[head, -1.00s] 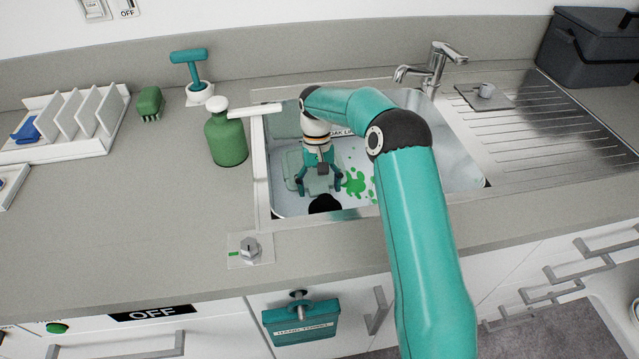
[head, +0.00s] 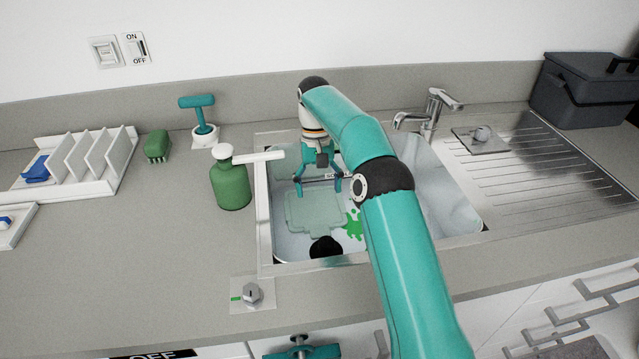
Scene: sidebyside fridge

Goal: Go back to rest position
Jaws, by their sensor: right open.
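My right arm reaches from the lower right over the sink (head: 455,190). My right gripper (head: 319,190) points down above the basin, open and empty, with its two teal fingers apart. A pale green translucent piece (head: 314,214) lies on the basin floor below and in front of the gripper, apart from it. A green splat (head: 354,225) is on the basin floor to its right, partly hidden by my arm.
A green soap bottle (head: 232,186) stands left of the sink, its white spout over the rim. The tap (head: 430,110) is behind the basin. A dish rack (head: 85,160), green brush (head: 158,146) and dark box (head: 585,90) stand on the counter.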

